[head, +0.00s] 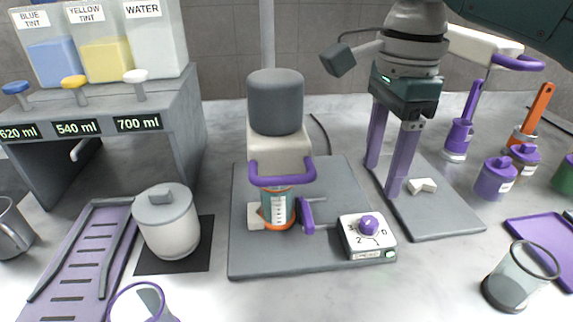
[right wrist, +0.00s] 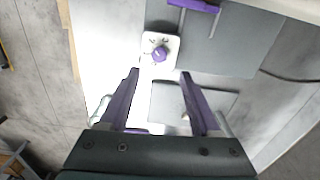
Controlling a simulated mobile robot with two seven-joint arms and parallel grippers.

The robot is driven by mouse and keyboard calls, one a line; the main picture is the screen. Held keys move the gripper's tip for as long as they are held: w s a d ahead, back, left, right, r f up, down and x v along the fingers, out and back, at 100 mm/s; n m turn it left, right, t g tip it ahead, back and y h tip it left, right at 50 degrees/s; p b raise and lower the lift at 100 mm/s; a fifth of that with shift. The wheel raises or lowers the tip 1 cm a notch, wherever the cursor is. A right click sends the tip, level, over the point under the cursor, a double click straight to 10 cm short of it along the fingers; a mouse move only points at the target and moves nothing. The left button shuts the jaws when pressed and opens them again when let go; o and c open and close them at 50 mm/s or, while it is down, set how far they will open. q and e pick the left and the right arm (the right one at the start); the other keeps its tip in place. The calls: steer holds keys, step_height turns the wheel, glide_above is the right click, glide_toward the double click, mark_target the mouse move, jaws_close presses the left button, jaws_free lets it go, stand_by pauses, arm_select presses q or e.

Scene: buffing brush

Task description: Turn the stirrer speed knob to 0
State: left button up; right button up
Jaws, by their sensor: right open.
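The purple stirrer speed knob (head: 369,225) sits on a white dial box with printed numbers at the front right of the grey stirrer base (head: 300,262). Which number it points to is too small to tell. In the right wrist view, the knob (right wrist: 160,54) lies beyond the fingertips, roughly midway between them. My right gripper (head: 381,181) is open and empty, pointing down behind and a little right of the dial box, apart from the knob. It also shows in the right wrist view (right wrist: 160,73). My left gripper is not in view.
An orange-ringed beaker (head: 277,211) stands on the stirrer base under the grey motor (head: 275,102). A white switch-like piece (head: 422,186) lies on a grey board (head: 440,215) near my right fingers. A glass (head: 520,275) and a purple tray (head: 545,238) are at right.

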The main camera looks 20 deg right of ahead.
mark_target(370, 220)
step_height(370, 220, down, 9)
steer(key=shift+f+b, duration=0.1)
steer(key=shift+b, duration=0.65)
jaws_close()
